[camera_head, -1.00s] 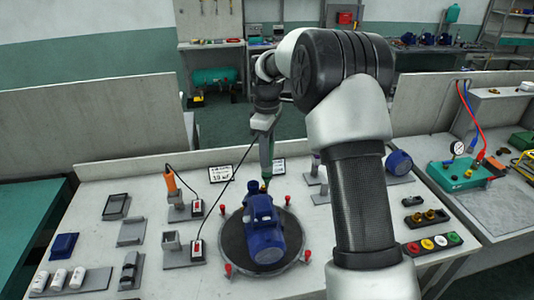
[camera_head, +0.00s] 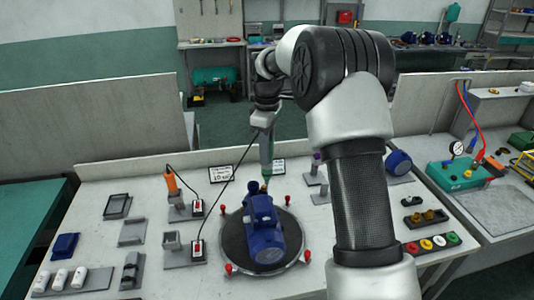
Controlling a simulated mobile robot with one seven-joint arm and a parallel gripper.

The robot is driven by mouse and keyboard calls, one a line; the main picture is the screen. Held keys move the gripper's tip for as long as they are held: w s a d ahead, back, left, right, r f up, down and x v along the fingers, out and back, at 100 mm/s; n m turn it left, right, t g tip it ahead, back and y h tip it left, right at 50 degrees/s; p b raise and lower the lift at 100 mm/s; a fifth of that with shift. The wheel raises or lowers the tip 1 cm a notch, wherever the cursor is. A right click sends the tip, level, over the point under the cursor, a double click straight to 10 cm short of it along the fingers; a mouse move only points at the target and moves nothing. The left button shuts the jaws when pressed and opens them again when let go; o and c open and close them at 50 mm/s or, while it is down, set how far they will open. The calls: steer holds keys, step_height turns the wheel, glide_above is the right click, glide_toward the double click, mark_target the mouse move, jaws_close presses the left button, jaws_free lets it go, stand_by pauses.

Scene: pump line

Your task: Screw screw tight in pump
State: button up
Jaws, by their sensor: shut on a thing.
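The blue pump (camera_head: 264,232) lies on a dark round plate (camera_head: 231,240) with red knobs around its rim, in the middle of the workbench. My gripper (camera_head: 263,119) is above the pump's far end, shut on a grey-green upright screwdriver (camera_head: 266,148). A black cable runs from this tool down to the left. The tool's lower tip is at the pump's far end; whether it touches is too small to tell. The screw cannot be made out there.
An orange-handled tool (camera_head: 171,180) stands in a holder at the left; a similar holder (camera_head: 180,252) in front is empty. Small trays and white cylinders (camera_head: 69,278) lie farther left. At the right are a button strip (camera_head: 432,242) and another blue motor (camera_head: 398,162).

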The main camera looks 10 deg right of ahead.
steer(key=shift+r, duration=2.3)
steer(key=shift+a, duration=0.1)
